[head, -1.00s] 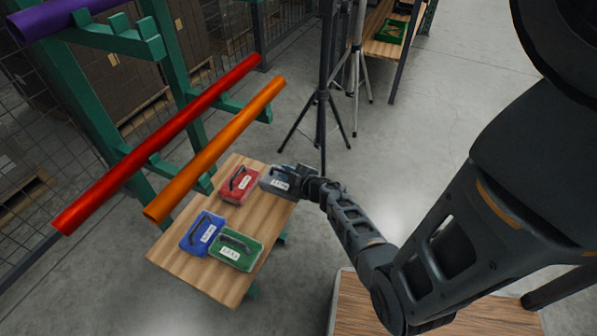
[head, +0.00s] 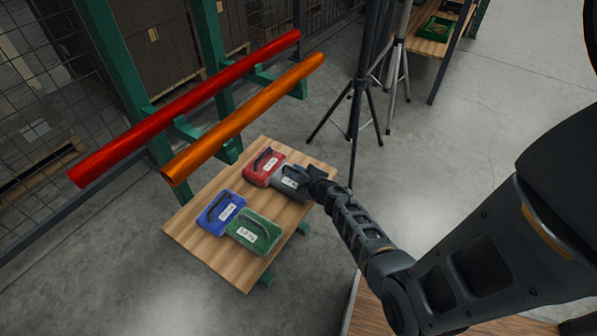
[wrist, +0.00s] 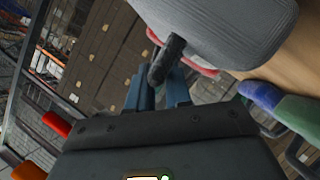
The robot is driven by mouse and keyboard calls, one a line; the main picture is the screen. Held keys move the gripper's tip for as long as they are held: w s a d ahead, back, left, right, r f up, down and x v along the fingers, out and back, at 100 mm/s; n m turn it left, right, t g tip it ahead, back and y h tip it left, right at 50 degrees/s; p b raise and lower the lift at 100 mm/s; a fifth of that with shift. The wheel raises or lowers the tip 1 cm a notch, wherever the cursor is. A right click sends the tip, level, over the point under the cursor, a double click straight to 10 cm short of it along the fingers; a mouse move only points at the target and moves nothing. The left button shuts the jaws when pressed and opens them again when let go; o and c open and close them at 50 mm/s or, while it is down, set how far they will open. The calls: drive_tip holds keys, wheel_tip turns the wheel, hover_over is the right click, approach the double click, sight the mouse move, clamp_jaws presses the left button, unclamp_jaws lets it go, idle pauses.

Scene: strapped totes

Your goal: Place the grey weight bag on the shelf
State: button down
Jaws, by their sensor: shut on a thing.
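The grey weight bag (head: 289,183) has a white label and is on the wooden shelf (head: 216,262), at its right side, beside the red bag. My gripper (head: 313,181) is at the grey bag's right end in the head view. In the wrist view, the grey bag (wrist: 225,30) fills the upper right. Its dark handle (wrist: 168,60) lies between the fingers of my gripper (wrist: 160,88), which is shut on it. Whether the bag's underside fully rests on the wood is hard to tell.
A red bag (head: 263,167), a blue bag (head: 220,212) and a green bag (head: 255,232) share the shelf. Orange (head: 245,120) and red (head: 190,108) tubes lie on a green rack behind it. Dark tripod stands (head: 355,110) rise behind the shelf. The shelf's front left is bare.

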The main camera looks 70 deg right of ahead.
drive_tip(key=shift+w+d, duration=0.1)
drive_tip(key=c, duration=1.5)
unclamp_jaws()
drive_tip(key=shift+f, duration=0.15)
drive_tip(key=o, duration=0.4)
drive_tip(key=shift+o, duration=0.2)
